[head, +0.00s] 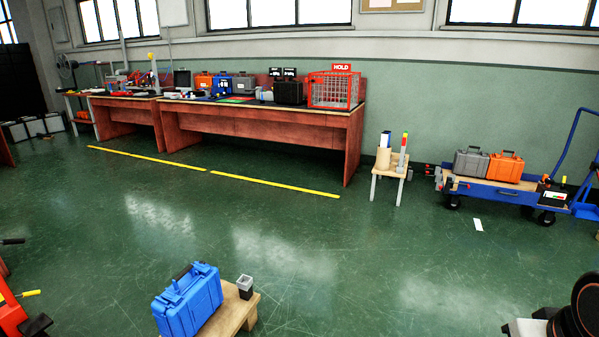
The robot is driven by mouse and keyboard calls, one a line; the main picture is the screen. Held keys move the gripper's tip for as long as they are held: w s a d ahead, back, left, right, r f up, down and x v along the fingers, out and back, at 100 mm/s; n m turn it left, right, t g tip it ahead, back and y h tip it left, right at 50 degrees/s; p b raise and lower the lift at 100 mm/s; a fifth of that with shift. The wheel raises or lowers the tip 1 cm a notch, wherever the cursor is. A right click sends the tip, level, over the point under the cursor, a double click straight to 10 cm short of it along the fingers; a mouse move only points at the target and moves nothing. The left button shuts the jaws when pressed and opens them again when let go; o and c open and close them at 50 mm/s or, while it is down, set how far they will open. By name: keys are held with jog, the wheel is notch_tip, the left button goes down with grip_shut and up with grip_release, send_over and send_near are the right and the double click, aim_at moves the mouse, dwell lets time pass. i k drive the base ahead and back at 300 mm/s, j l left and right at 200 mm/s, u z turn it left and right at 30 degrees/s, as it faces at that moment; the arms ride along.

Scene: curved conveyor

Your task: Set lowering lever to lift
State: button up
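No part is clearly readable as the lowering lever. At the lower left edge, a red machine (10,318) is cut off by the frame. A short lever with a yellow grip (30,293) sticks out from it to the right, about level. A black handle (13,241) shows above it at the left edge. I cannot tell which of these is the lowering lever, nor its setting. My gripper is not in view. A dark rounded part at the lower right corner may be my arm.
Red workbenches (250,123) line the back wall. A blue cart (500,190) with cases stands right. The green floor (330,240) between is clear.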

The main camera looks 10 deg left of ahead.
aim_at(27, 294)
jog(key=i+z, duration=0.4)
jog(key=i, duration=1.2)
jog(key=i+u, duration=0.2)
jog(key=i, duration=0.35)
jog(key=i+l+u, duration=0.15)
jog(key=i, duration=0.4)
jog(key=i+l+u, duration=0.2)
jog(key=i, duration=0.35)
jog(key=i+j+u, duration=0.25)
jog(key=i+u, duration=0.75)
jog(key=i+l+u, duration=0.1)
jog(key=i+u, duration=0.55)
jog(key=i, duration=0.5)
jog(key=i+u, duration=0.15)
jog(key=i, duration=0.45)
jog(key=i+l+u, duration=0.15)
jog(key=i, duration=0.45)
jog(key=i+j+u, duration=0.15)
jog(key=i+u, duration=0.8)
jog(key=i+l+u, duration=0.35)
jog(key=i+u, duration=0.15)
jog(key=i+j+u, duration=0.3)
jog(key=i+u, duration=0.15)
jog(key=i, duration=0.15)
jog(key=i+u, duration=0.4)
jog(key=i, duration=0.2)
jog(key=i+j, duration=0.15)
jog(key=i+u, duration=0.05)
jog(key=i, duration=0.05)
